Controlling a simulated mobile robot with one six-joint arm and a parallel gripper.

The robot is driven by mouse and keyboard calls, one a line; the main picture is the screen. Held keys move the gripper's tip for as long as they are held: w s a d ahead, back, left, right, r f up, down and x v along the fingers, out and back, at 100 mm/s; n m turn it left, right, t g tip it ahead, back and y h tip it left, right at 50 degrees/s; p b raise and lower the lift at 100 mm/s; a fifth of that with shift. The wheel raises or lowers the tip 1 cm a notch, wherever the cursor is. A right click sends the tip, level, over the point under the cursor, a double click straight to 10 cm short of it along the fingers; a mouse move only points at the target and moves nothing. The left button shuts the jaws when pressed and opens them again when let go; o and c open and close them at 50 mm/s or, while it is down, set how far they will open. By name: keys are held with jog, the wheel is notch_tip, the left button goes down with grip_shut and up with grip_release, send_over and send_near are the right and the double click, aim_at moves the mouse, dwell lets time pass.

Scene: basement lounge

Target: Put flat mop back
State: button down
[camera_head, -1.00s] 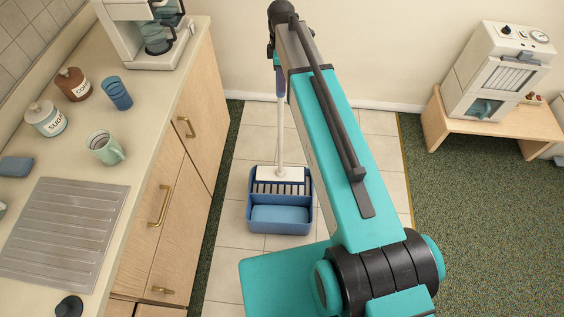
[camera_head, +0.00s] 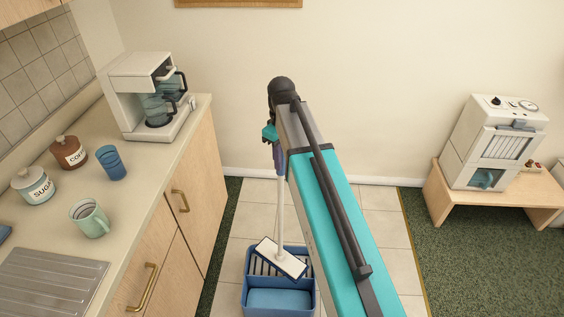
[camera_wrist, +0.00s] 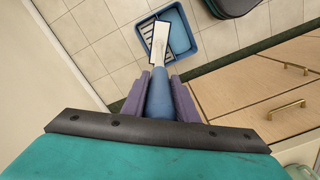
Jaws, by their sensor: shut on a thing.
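The flat mop has a white handle and a flat rectangular white head (camera_head: 280,258). Its head is over the blue bucket (camera_head: 280,301), tilted across the slatted grid at the bucket's back; I cannot tell whether they touch. My gripper (camera_head: 275,145) is shut on the mop's blue upper grip, high above the floor. In the wrist view, my purple fingers (camera_wrist: 161,97) clasp the blue grip (camera_wrist: 160,98), and the mop head (camera_wrist: 160,42) lies over the bucket (camera_wrist: 183,43).
The bucket stands on pale floor tiles. A counter (camera_head: 150,160) with mugs, canisters and a coffee maker (camera_head: 148,95) is on the left, above wooden cabinets (camera_head: 195,190). A low wooden bench (camera_head: 480,192) with a white appliance (camera_head: 493,145) is on the right.

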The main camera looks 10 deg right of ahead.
jog(key=shift+s+m+b, duration=0.55)
jog(key=shift+m+b, duration=0.15)
jog(key=shift+m, duration=0.3)
